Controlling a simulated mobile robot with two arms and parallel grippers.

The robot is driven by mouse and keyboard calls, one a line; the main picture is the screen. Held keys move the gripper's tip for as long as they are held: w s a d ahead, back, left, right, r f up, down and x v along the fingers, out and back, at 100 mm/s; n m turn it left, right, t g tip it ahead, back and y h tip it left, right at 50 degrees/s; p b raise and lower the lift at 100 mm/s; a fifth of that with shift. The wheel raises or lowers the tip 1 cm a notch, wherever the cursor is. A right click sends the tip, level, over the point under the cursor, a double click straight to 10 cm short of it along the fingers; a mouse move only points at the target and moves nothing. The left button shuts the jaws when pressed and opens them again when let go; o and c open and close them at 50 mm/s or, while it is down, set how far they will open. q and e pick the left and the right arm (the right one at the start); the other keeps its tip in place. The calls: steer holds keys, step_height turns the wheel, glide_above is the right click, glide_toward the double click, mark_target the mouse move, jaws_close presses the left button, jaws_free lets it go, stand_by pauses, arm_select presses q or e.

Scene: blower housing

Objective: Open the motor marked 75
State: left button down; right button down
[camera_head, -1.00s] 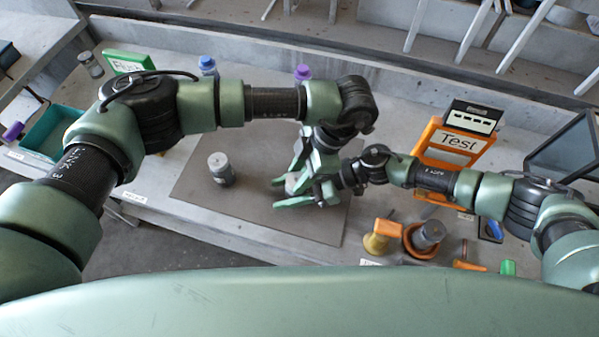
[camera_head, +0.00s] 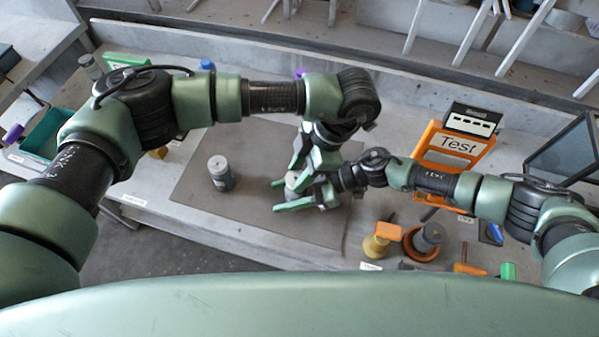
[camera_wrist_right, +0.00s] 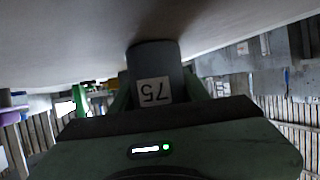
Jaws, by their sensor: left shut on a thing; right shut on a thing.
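The motor marked 75 (camera_wrist_right: 153,62) is a grey cylinder in the right wrist view. Its white label reads 75 upside down. In the head view the motor (camera_head: 291,183) is at the right part of the dark mat, mostly covered by my grippers. My right gripper (camera_head: 287,196) comes in from the right and is shut on its body. My left gripper (camera_head: 296,170) reaches down from above and is shut at the motor's upper end; the exact contact is hidden. A second grey motor (camera_head: 221,174) stands upright on the mat, left of the grippers.
An orange Test stand (camera_head: 455,145) is at the right, beside a dark screen-like box (camera_head: 567,155). An orange ring holder (camera_head: 413,246) with another motor (camera_head: 429,236) and a yellow-orange part (camera_head: 378,243) sit at the front right. A teal bin (camera_head: 45,135) is at the left. The mat's left part is mostly free.

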arm_select(q)
steer(key=shift+r, duration=0.1)
steer(key=shift+r, duration=1.95)
arm_select(e)
steer(key=c, duration=0.6)
jaws_free()
steer(key=shift+c, duration=0.2)
